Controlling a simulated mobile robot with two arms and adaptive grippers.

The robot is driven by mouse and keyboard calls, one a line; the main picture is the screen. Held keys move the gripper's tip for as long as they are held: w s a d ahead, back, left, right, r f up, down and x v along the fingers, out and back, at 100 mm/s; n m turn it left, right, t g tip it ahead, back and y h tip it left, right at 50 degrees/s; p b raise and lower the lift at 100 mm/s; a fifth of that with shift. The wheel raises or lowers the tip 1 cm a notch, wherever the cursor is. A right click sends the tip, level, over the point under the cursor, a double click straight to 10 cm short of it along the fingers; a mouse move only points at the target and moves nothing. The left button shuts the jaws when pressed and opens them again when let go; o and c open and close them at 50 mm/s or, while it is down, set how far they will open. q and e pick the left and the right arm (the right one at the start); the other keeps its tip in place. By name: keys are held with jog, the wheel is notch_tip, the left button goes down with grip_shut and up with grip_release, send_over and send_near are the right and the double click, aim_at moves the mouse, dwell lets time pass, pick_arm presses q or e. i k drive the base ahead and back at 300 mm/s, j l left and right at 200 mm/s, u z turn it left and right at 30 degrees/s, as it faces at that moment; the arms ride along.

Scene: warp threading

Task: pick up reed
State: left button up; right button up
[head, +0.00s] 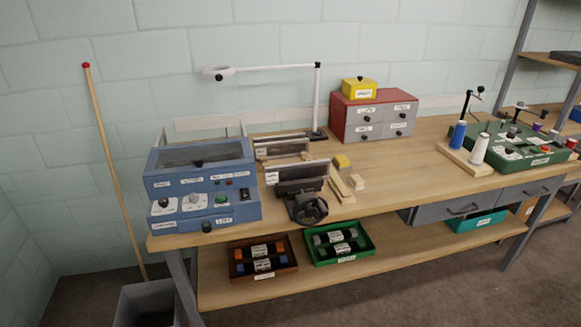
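I cannot single out the reed for certain. A long, low, framed piece with a grey face and a pale label (297,172) stands near the front of the workbench, right of the blue machine. A similar framed piece with a wooden edge (283,149) stands behind it. Either could hold or be the reed; they are too small to tell. Neither of my grippers shows in the head view.
A dark handwheel (308,208) sits at the bench's front edge. The blue machine (203,180) is left, and a red drawer cabinet (372,115) is behind. Wooden blocks (342,187) lie nearby. The bench top (405,165) is clear toward the thread spools (458,135).

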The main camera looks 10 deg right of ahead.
aim_at(317, 168)
jog(key=i+j+z, duration=0.2)
jog(key=i, duration=0.2)
jog(key=i+z, duration=0.25)
jog(key=i, duration=0.15)
jog(key=i+j, duration=0.1)
jog(key=j, duration=1.05)
